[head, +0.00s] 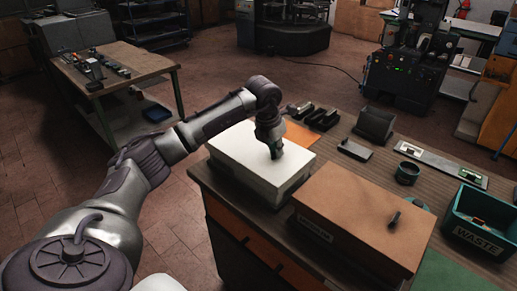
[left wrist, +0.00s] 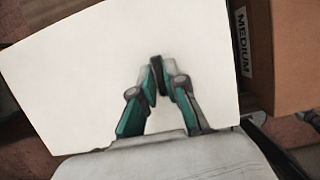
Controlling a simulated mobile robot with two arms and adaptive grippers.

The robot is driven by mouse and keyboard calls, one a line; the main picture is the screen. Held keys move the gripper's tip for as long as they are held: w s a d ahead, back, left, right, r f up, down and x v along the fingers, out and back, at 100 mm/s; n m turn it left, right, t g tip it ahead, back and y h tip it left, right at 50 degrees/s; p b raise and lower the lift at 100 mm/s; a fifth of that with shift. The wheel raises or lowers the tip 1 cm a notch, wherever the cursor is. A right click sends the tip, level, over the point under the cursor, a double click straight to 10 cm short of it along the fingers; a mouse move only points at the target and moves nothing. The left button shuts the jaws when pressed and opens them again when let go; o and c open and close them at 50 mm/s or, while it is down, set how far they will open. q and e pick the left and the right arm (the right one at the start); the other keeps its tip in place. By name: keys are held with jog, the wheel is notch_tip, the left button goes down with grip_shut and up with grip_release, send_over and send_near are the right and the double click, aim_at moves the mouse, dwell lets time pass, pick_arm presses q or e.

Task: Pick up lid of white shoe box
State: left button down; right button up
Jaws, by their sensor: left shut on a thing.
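The white shoe box (head: 262,188) stands on the workbench with its white lid (head: 240,143) on top. No clear gap shows between lid and box. My left gripper (head: 275,153) points down at the middle of the lid. In the left wrist view my left gripper (left wrist: 160,82) is shut on the lid's small dark handle (left wrist: 155,62), partly hidden between the fingertips. The lid (left wrist: 75,75) fills most of that view. My right gripper is not in view.
A brown shoe box (head: 350,205) with a dark lid handle stands close to the right. It also shows in the left wrist view (left wrist: 290,60), labelled MEDIUM. A green WASTE bin (head: 480,237), a dark round container (head: 407,172) and black tools (head: 322,118) are on the workbench (head: 350,172).

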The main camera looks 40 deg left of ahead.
pick_arm(q)
jog(key=shift+r, duration=0.25)
notch_tip(320, 180, up, 9)
jog(key=shift+f+b, duration=0.2)
jog(key=shift+b, duration=0.85)
jog(key=shift+r, duration=0.45)
